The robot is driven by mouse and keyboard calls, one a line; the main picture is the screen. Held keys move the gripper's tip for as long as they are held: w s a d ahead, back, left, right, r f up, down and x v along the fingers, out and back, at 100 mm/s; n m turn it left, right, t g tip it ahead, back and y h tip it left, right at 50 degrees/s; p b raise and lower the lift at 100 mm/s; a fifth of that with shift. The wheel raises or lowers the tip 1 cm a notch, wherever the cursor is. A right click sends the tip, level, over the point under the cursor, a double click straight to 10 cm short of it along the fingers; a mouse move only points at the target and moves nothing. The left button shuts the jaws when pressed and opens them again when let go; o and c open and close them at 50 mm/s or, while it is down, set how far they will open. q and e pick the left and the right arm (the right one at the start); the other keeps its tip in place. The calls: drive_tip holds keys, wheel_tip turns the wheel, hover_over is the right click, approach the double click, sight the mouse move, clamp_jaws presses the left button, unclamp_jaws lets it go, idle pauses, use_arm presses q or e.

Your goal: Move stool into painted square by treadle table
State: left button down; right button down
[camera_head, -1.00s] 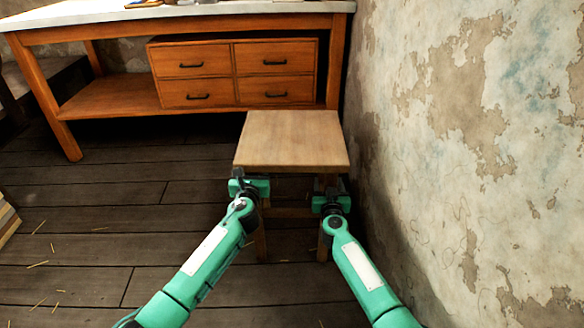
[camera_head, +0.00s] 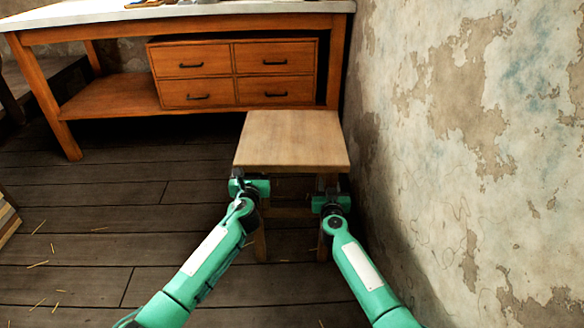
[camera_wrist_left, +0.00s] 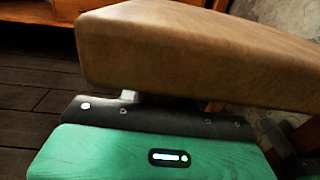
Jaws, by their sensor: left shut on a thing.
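The wooden stool (camera_head: 292,140) stands upright with a square seat, close to the wall and in front of the wooden table. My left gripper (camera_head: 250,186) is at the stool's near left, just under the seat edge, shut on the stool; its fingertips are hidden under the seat. The left wrist view shows the seat's edge (camera_wrist_left: 190,60) right above the green gripper body. My right gripper (camera_head: 331,196) is at the near right leg under the seat; its fingers are hidden, so its state does not show. No painted square or treadle table is clearly visible.
A wooden table (camera_head: 70,35) with a pale top and drawers (camera_head: 235,72) stands behind the stool. A peeling plaster wall (camera_head: 460,150) is close on the right. Stacked boards (camera_head: 6,218) lie at the left edge. The plank floor (camera_head: 110,215) to the left is mostly clear.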

sight(252, 154)
idle(0.8)
use_arm(q)
drive_tip(key=shift+r, duration=0.2)
drive_tip(key=shift+w+r+p, duration=0.1)
drive_tip(key=shift+r+p, duration=2.4)
drive_tip(key=shift+p, duration=0.05)
